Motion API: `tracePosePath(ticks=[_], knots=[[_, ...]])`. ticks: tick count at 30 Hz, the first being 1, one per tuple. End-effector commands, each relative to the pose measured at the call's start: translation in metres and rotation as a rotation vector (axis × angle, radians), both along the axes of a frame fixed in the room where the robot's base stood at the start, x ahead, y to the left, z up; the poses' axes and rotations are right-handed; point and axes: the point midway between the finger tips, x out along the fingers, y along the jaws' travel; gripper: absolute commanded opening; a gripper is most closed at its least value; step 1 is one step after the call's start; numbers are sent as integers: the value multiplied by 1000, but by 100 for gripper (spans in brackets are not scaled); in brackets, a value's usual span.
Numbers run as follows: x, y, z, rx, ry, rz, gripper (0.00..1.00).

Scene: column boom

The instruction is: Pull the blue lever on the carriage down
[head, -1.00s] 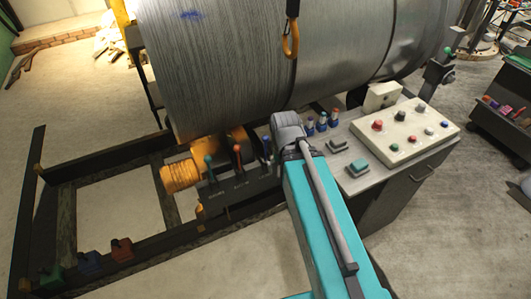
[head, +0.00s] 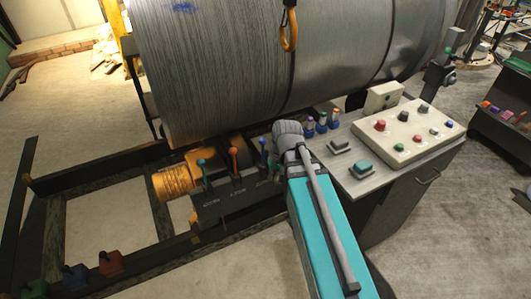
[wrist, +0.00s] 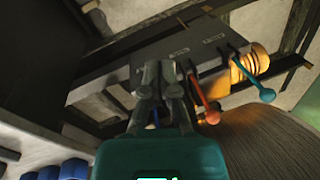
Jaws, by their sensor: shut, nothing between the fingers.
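The carriage (head: 235,202) is a dark block with three upright levers. The blue lever (head: 264,150) is the rightmost in the head view, beside my arm's wrist. The orange-red lever (head: 233,158) stands in the middle and the teal lever (head: 203,168) on the left. In the wrist view my gripper (wrist: 159,68) is shut and empty, its fingers over the carriage face (wrist: 120,72). A small bit of blue shows between its links; the rest of the blue lever is hidden there. The orange-red lever (wrist: 207,108) is just right of my gripper, then the teal lever (wrist: 266,95).
A large wire drum (head: 270,70) stands behind the carriage, with an orange hook (head: 289,35) hanging before it. A control console (head: 405,140) with buttons is to the right. Dark rails (head: 140,268) run left.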

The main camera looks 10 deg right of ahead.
Motion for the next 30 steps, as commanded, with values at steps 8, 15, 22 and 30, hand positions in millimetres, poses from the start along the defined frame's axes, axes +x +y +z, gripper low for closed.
tracePosePath(ticks=[8, 15, 22, 30], knots=[[21, 3, -43, 91, -3, -23, 0], [38, 6, -72, 170, -7, -39, 0], [54, 7, -99, 243, -13, -57, 0], [73, 7, -129, 331, -21, -76, 0]])
